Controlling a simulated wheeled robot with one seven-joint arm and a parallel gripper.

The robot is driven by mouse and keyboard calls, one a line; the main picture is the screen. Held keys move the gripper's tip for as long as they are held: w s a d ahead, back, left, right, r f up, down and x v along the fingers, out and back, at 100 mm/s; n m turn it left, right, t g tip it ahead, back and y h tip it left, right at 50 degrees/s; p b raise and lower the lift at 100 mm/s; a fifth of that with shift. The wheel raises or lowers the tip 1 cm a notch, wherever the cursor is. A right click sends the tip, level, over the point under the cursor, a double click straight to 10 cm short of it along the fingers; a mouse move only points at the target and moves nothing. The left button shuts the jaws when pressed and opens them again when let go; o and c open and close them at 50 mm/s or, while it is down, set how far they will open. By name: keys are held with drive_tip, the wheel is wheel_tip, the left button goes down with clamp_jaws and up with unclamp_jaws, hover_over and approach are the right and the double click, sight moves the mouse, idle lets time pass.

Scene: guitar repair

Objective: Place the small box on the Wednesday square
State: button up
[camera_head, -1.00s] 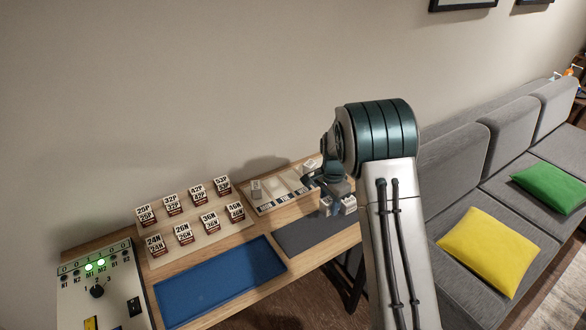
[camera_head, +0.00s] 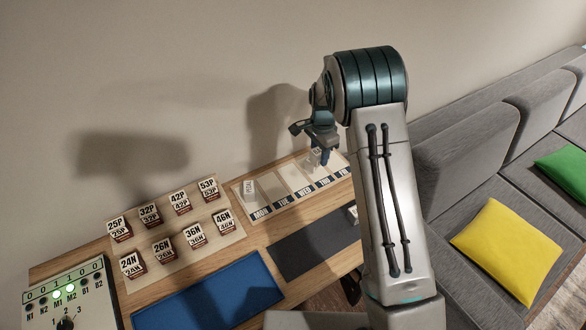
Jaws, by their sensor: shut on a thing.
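My gripper (camera_head: 322,148) is shut on a small box, which I can barely make out against the fingers. It hangs above the day strip (camera_head: 262,216), near the line between the WED and THU squares. The Wednesday square (camera_head: 294,178) shows as a pale, bare panel above its WED label. A pale box shape (camera_head: 314,158) shows beside the fingers; I cannot tell whether it is the held box or one standing on the strip. Another small white box (camera_head: 352,213) is partly hidden by my arm.
A dark mat (camera_head: 308,247) and a blue mat (camera_head: 210,298) lie in front. A board (camera_head: 165,231) of several numbered blocks stands left of the strip. A switch panel (camera_head: 68,295) is at the lower left. The wall runs close behind the table.

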drive_tip(key=b, duration=0.1)
hover_over(293, 176)
wheel_tip(293, 176, down, 5)
drive_tip(key=shift+s+f, duration=0.1)
drive_tip(key=shift+f, duration=0.1)
drive_tip(key=shift+f+b, duration=0.7)
drive_tip(key=shift+f, duration=1.25)
drive_tip(key=shift+f, duration=0.15)
drive_tip(key=o, duration=1)
